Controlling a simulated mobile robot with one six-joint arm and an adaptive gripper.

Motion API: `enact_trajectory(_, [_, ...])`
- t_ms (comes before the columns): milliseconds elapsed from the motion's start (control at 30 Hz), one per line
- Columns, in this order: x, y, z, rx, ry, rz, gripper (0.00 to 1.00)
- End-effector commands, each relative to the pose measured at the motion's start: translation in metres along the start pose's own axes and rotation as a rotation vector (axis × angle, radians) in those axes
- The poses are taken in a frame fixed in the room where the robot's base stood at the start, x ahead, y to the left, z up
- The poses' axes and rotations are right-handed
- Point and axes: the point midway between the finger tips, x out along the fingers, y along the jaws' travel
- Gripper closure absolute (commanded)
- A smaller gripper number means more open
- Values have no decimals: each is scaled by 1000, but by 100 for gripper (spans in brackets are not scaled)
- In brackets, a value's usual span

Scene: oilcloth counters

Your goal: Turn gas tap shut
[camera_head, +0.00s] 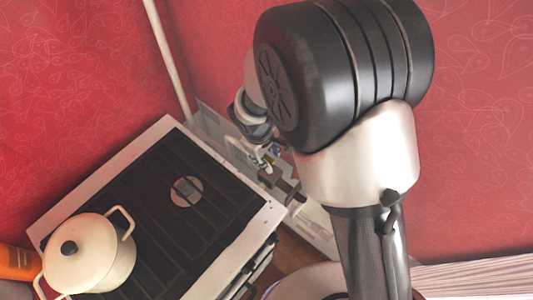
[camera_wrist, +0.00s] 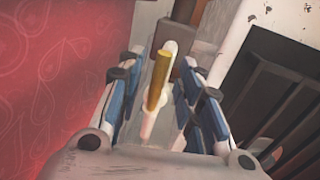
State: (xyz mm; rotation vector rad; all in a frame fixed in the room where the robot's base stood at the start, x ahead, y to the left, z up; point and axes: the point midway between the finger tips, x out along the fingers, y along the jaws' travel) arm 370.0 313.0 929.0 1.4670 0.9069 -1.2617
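The gas tap shows in the wrist view as a yellow lever (camera_wrist: 158,78) with a pale end, on a cream-coloured stem. My gripper (camera_wrist: 162,62) is open, with its blue-padded fingers on either side of the lever. Gaps show between the lever and both fingers, so it does not look gripped. In the head view my gripper (camera_head: 268,154) is small and partly hidden by my arm, near the wall behind the stove's right corner. The tap is too small to make out clearly there.
A stove (camera_head: 160,245) with a dark top stands left, bearing a cream lidded pot (camera_head: 92,262). An orange object (camera_head: 18,262) is at the left edge. A brown block (camera_wrist: 181,48) sits just beyond the lever. A pale pipe (camera_head: 168,55) runs up the red wall (camera_head: 75,90).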

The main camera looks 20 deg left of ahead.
Motion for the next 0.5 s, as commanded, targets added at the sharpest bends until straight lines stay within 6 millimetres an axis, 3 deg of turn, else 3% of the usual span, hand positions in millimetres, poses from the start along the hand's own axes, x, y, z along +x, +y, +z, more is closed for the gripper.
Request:
enact_trajectory(100, [0,0,0,0,0,0,68])
enact_trajectory(500, [0,0,0,0,-1,0,94])
